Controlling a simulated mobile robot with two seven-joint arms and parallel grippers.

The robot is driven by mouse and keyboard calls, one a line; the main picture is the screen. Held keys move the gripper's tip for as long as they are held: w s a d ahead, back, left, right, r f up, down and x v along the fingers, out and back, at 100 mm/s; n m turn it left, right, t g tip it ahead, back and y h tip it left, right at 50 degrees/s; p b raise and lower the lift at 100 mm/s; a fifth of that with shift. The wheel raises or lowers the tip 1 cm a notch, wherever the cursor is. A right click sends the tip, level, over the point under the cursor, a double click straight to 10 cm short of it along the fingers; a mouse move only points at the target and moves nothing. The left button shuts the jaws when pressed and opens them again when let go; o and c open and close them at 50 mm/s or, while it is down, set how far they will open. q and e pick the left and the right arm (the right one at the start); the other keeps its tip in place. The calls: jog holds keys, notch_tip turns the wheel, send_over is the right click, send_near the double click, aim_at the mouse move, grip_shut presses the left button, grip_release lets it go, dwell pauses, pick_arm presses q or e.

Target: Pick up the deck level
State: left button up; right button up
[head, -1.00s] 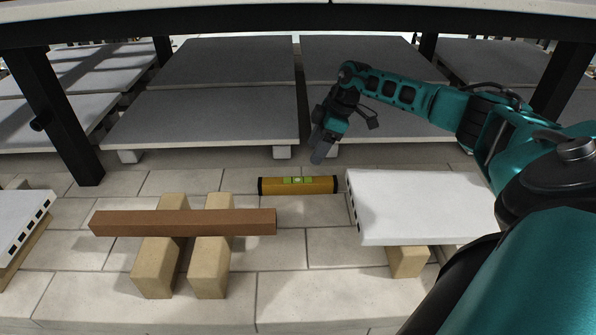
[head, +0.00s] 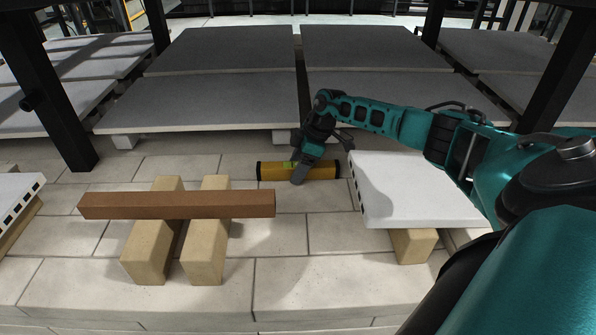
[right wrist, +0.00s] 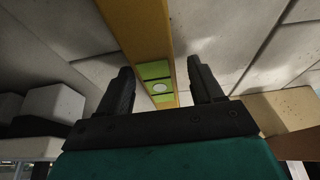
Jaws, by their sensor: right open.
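The deck level is a yellow bar (head: 321,171) with black ends and a green vial section, lying flat on the pale block deck in the head view. My right gripper (head: 298,178) is over its middle and hides part of it. In the right wrist view the level (right wrist: 153,45) runs between the two open fingers (right wrist: 160,85), with its green vial window between the fingertips. The fingers stand on either side of it, and no grip on it shows. I cannot tell the exact height of the fingertips over the deck. My left gripper is not in view.
A brown bar (head: 180,205) lies across two tan blocks (head: 150,250) at the left front. A white slab (head: 410,190) on a tan block (head: 412,245) stands right of the level. Grey shelves (head: 215,100) and black posts (head: 45,95) stand behind.

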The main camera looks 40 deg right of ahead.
jog(key=shift+r, duration=0.15)
grip_shut()
dwell(0.4)
